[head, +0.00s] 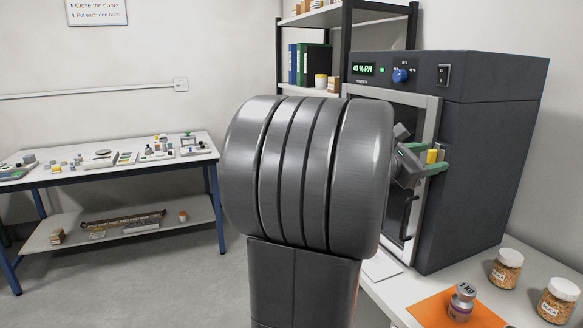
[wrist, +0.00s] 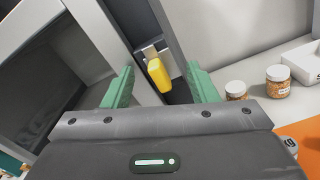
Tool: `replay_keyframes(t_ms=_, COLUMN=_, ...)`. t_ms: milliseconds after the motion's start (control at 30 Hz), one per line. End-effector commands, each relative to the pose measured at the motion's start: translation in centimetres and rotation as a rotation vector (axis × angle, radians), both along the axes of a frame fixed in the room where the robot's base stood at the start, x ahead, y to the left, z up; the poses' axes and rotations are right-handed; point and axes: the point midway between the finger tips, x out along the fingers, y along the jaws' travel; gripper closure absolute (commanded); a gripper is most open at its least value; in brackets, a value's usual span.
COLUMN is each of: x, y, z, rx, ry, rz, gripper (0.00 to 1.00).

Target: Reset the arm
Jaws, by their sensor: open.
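My gripper (head: 437,160) is at the right of the head view, in front of the dark grey cabinet (head: 490,150). Its green fingers are apart. In the wrist view my gripper (wrist: 161,86) is open, with a yellow block-like part (wrist: 159,75) on a metal bracket showing between the fingers. The yellow part also shows in the head view (head: 432,156). I cannot tell whether a finger touches it. The cabinet has a light-framed door with a dark pane (wrist: 45,70) and a black handle (head: 408,217). My large arm link hides part of the door.
On the right-hand table an orange mat (head: 425,312) bears a metal weight (head: 461,301). Two white-lidded jars (head: 506,268) (head: 557,299) stand beside it. A table (head: 212,151) with many small items is at the left. Shelves (head: 345,18) stand behind. Grey floor is open at left.

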Motion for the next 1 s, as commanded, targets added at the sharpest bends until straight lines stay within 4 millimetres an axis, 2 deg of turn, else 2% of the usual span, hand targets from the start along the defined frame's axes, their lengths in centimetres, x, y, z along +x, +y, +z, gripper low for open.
replay_keyframes(t_ms=33, x=-0.02, y=-0.02, z=0.51, rx=-0.01, ry=0.026, rz=-0.001, gripper=0.47)
replay_keyframes(t_ms=500, x=0.03, y=0.0, z=0.37, rx=-0.098, ry=0.239, rz=0.001, gripper=0.47)
replay_keyframes(t_ms=1000, x=0.02, y=0.02, z=0.0, rx=-0.123, ry=0.294, rz=0.0, gripper=0.47)
